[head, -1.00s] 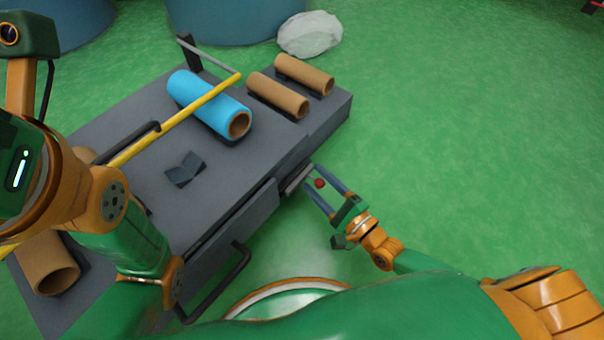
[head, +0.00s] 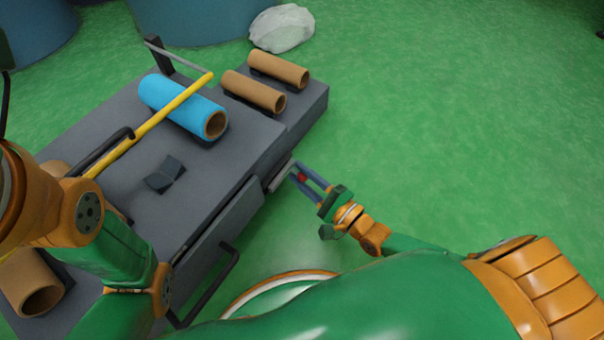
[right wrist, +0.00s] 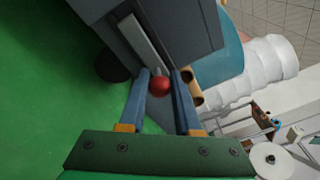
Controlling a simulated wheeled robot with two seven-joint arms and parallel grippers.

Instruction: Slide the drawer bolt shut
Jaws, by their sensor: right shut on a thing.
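The drawer bolt's red knob (head: 303,177) stands out from a pale metal strip (head: 281,178) on the near side of the grey bench. My right gripper (head: 296,171) is shut on the knob, one blue finger on each side. In the right wrist view the red knob (right wrist: 159,87) sits between the fingers (right wrist: 161,72), in front of the pale strip (right wrist: 146,48). The drawer front (head: 218,228), with a dark bar handle (head: 228,262), is on the same bench side, left of the bolt. My left arm is at the left edge; its gripper is out of view.
The bench top (head: 120,210) carries a blue roll (head: 170,103), a yellow bar (head: 160,118) and a dark folded piece (head: 165,173). Two brown rolls (head: 255,91) lie at its far right end, another brown roll (head: 35,288) at lower left. Green floor is clear on the right.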

